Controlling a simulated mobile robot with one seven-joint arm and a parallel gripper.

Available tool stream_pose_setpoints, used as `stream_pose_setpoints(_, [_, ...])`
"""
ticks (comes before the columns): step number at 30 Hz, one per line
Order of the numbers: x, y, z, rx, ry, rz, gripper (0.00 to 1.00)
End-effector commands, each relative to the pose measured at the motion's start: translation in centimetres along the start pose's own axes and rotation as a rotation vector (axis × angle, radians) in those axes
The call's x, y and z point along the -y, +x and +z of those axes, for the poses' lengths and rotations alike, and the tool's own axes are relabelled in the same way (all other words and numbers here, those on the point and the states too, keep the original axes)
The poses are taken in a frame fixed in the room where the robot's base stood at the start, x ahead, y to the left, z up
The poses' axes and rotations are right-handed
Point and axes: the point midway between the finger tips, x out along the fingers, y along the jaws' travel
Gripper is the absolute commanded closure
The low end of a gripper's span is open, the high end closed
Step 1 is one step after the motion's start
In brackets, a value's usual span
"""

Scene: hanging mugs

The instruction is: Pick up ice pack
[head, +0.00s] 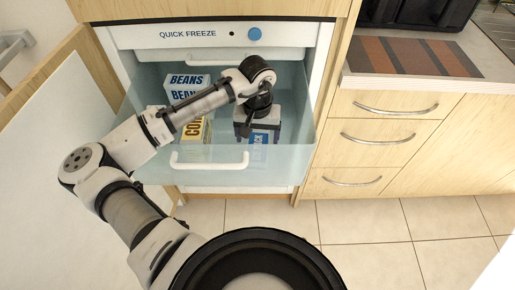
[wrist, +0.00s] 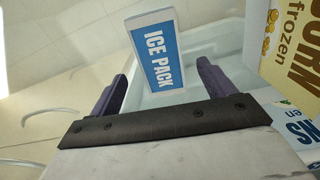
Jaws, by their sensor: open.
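The ice pack (wrist: 161,57) is a blue box with white edges and white "ICE PACK" lettering. In the wrist view it stands tilted in the picture, between and beyond the two purple fingers of my gripper (wrist: 159,88). The fingers are apart, with visible gaps to the pack on either side. In the head view the ice pack (head: 260,143) is in the right part of the open freezer drawer, seen partly through its clear front. My gripper (head: 257,122) is over it there and hides its upper part.
The freezer drawer (head: 157,163) is pulled out, with a white handle at its front. A beans box (head: 186,84) and a yellow corn box (head: 195,134) stand left of the ice pack. The open door (head: 45,125) is at the left; closed drawers (head: 385,133) are at the right.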

Motion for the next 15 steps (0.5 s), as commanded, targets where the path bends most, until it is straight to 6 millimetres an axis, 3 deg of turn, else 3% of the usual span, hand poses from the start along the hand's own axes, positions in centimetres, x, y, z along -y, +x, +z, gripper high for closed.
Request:
stream_pose_setpoints(9, [-0.1, 4.2, -0.3, 0.002, 0.001, -0.001, 0.18])
stream_pose_setpoints(15, [-0.1, 4.7, -0.4, 0.000, 0.000, -0.001, 0.18])
